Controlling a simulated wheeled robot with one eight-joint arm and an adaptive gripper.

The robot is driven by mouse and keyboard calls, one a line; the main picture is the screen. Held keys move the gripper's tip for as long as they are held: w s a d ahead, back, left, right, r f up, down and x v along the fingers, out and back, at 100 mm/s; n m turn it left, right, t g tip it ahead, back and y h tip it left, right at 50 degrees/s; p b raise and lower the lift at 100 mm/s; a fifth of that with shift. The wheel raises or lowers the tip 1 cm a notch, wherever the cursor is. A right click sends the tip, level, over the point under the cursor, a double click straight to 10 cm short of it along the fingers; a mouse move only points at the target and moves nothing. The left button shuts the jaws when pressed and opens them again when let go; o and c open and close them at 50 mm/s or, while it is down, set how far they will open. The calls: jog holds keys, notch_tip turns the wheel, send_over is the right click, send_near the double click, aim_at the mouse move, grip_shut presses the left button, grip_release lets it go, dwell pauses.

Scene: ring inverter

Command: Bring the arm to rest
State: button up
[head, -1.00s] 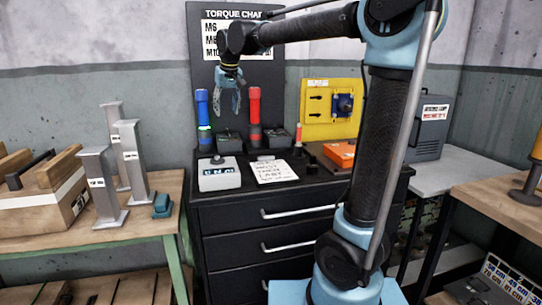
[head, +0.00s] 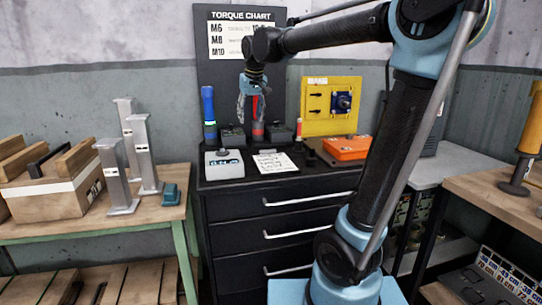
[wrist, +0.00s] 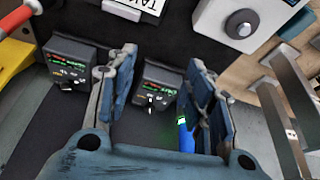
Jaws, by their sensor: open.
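My gripper (head: 251,112) hangs from the arm over the black drawer cabinet (head: 285,215), its fingers pointing down. In the head view it overlaps the red-handled tool (head: 258,131), hiding much of it. The wrist view shows my gripper (wrist: 160,62) with its two blue-grey fingers well apart and nothing held between them. Beyond the fingers are two dark boxes with lit displays, one at the left (wrist: 72,65) and one between the fingers (wrist: 153,84). The blue tool (wrist: 187,138) shows beside the right finger.
On the cabinet stand the blue tool (head: 208,113), a grey box with a knob (head: 223,165), a paper sheet (head: 275,163) and an orange box (head: 346,148). A yellow panel (head: 318,118) stands behind. Metal stands (head: 117,180) are on the left bench; a right bench (head: 500,200) flanks my arm.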

jog(key=s+d+f, duration=0.4)
jog(key=d, duration=0.2)
jog(key=s+d+f+m, duration=0.1)
jog(key=s+d+f, duration=0.2)
jog(key=d, duration=0.3)
jog(key=s+d+f+m+h, duration=0.1)
jog(key=s+d+f, duration=0.3)
jog(key=s+d, duration=0.1)
jog(key=shift+s+d+f+g, duration=0.3)
jog(key=shift+s+d+g, duration=0.1)
jog(key=shift+d, duration=0.25)
jog(key=s+d+f+m, duration=0.1)
jog(key=s+d+f, duration=0.3)
jog(key=s+f, duration=0.3)
jog(key=s+d+f+m+g, duration=0.1)
jog(key=s+d+f, duration=0.3)
jog(key=s+f, duration=0.4)
jog(key=shift+s+d+f+h, duration=0.15)
jog(key=shift+d+f+h, duration=0.15)
jog(key=shift+f, duration=0.5)
jog(key=shift+w+f, duration=0.2)
jog(key=shift+w, duration=0.25)
